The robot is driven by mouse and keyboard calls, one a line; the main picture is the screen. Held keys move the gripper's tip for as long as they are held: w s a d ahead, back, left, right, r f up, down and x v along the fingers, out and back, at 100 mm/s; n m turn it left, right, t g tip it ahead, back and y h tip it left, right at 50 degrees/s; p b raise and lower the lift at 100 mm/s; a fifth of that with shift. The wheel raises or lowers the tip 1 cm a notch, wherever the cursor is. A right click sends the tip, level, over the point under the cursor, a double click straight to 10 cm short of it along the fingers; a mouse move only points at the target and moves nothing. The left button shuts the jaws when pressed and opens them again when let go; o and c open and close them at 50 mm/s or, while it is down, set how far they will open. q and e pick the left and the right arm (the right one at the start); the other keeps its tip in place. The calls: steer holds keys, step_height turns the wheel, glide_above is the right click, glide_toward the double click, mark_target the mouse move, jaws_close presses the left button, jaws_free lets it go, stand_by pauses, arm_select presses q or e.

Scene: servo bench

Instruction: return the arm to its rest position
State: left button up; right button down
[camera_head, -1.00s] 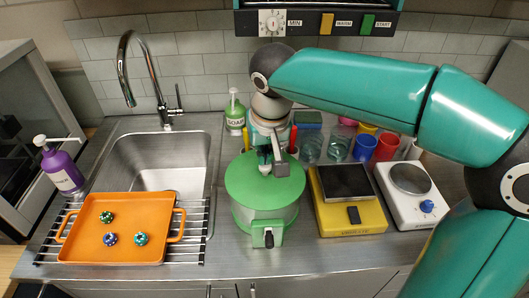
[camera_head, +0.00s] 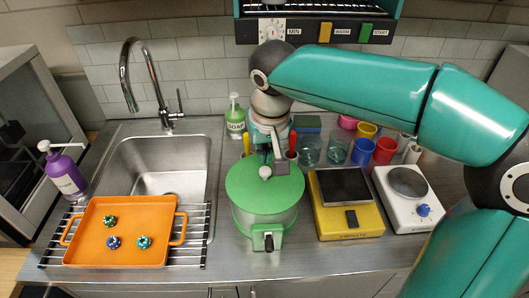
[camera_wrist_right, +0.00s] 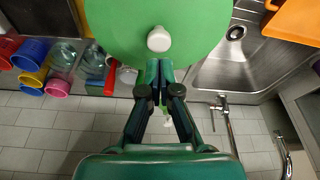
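My right arm (camera_head: 350,85) reaches in from the right in the head view. Its gripper (camera_head: 270,158) points down just behind the knob of the green-lidded pot (camera_head: 264,205). In the right wrist view the fingers of this gripper (camera_wrist_right: 160,70) lie together, with nothing seen between them. The pale lid knob (camera_wrist_right: 158,39) lies just beyond the fingertips, apart from them in that view. The lid sits flat on the pot. My left gripper is in neither view.
Cups (camera_head: 384,150) and glasses stand behind. An orange tray (camera_head: 90,250), a sink (camera_head: 158,165) and a purple bottle (camera_head: 63,178) are at left. An oven (camera_head: 315,25) hangs above.

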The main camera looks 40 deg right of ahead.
steer(key=shift+r+p, duration=1.75)
steer(key=shift+r, duration=0.6)
steer(key=shift+f, duration=0.1)
